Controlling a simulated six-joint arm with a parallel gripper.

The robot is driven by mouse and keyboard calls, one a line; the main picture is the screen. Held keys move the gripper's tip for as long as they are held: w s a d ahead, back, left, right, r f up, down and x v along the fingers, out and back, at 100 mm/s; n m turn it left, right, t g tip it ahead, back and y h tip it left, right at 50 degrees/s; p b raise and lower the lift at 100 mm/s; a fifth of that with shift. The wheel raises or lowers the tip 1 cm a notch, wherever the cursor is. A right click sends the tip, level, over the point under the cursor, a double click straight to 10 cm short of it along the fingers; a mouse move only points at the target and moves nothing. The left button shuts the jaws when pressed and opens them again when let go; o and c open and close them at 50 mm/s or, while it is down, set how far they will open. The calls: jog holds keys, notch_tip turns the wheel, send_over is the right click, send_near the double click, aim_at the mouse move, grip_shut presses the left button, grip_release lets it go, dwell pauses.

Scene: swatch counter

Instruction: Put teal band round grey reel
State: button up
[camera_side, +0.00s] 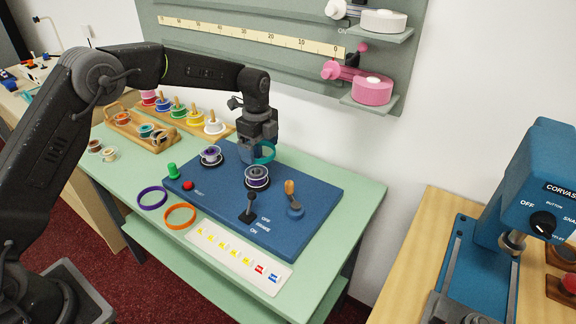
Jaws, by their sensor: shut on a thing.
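The teal band (268,153) is a thin ring. It is gripped edge-up in my gripper (259,152), above the blue board. Two pale-flanged reels stand on dark round bases on the board. The nearer reel (257,175) is just below my gripper and the band, and the band is clear of it. The other reel (211,153) is to the left and farther back.
The blue board (225,208) carries a black lever, an orange-topped handle (292,198), a green knob and a red button. A purple band (152,198) and an orange band (179,216) lie on the green table at the front left. Coloured spools stand in wooden racks at the back left.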

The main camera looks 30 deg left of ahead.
aim_at(257, 168)
jog(key=shift+a, duration=0.85)
jog(key=shift+f, duration=3.15)
jog(key=shift+f, duration=0.8)
jog(key=o, duration=0.7)
jog(key=shift+c, duration=0.2)
jog(key=shift+r, duration=0.15)
jog(key=shift+r, duration=3.4)
